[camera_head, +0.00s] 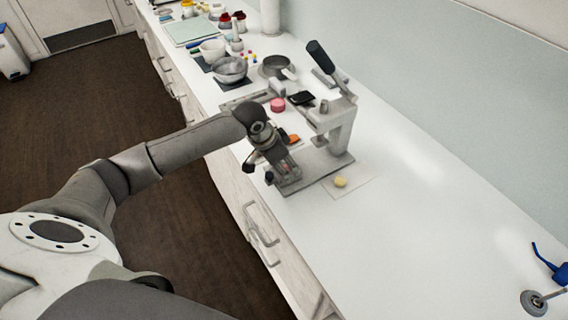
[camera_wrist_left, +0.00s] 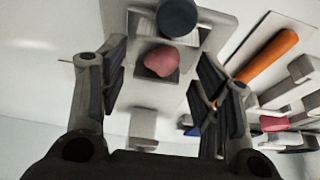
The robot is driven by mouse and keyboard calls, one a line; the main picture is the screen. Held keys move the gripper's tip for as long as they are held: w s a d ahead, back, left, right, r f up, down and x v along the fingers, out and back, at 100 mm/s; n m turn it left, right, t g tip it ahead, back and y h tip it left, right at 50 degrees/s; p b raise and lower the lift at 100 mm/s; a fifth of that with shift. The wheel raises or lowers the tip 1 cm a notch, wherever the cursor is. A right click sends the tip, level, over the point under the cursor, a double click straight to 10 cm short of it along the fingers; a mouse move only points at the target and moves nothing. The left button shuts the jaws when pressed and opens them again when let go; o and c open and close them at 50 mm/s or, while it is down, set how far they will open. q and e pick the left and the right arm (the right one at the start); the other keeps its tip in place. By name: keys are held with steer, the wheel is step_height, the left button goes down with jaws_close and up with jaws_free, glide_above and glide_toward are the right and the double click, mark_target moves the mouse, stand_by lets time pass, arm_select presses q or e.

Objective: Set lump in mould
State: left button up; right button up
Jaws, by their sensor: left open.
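My left gripper (camera_head: 267,171) reaches down over the front of the grey lever press (camera_head: 336,128). In the left wrist view its two dark fingers (camera_wrist_left: 156,88) stand wide apart and empty. A pinkish-red lump (camera_wrist_left: 161,61) shows between and beyond the fingers, on a pale grey block, close to a dark round cylinder (camera_wrist_left: 178,18). I cannot tell whether the lump touches that cylinder. In the head view the gripper largely hides this spot. A small yellow lump (camera_head: 340,182) lies on a white sheet (camera_head: 358,190) right of the press. I cannot make out the mould clearly.
A tool with an orange handle (camera_wrist_left: 265,55) lies beside the gripper. A pink round piece (camera_head: 277,104) sits behind the press. Bowls (camera_head: 230,70) and a grey pan (camera_head: 276,67) stand farther back. The counter is clear to the right, up to a blue item (camera_head: 550,262).

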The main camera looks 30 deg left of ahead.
arm_select(q)
steer(key=b+v, duration=0.1)
steer(key=v, duration=1.1)
steer(key=shift+b, duration=0.4)
